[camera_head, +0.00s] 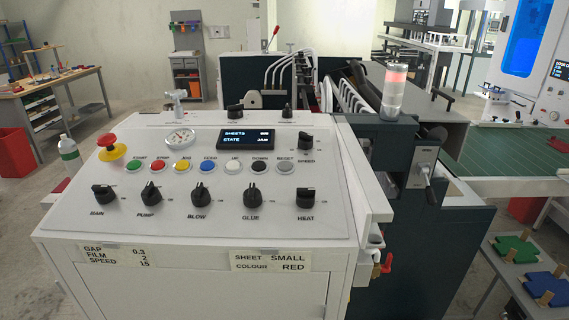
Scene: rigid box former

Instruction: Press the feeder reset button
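The control panel (225,229) slopes up in front of me, with a row of several round push buttons. From left they are a green button (134,166), red button (157,167), yellow button (183,167), blue button (208,166), white button (234,167), black button (260,167) and grey button (285,167). The blue one's label seems to read FEED; the grey one's label is too small to read surely. The display (246,140) shows SHEETS and STATE JAM. Neither gripper is in view.
A red emergency stop knob (110,147) stands up at the panel's left. Black rotary knobs (198,193) line its lower part. A signal tower (393,92), lit red, rises at the right. A bottle (69,153) stands left of the panel. The air above the buttons is clear.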

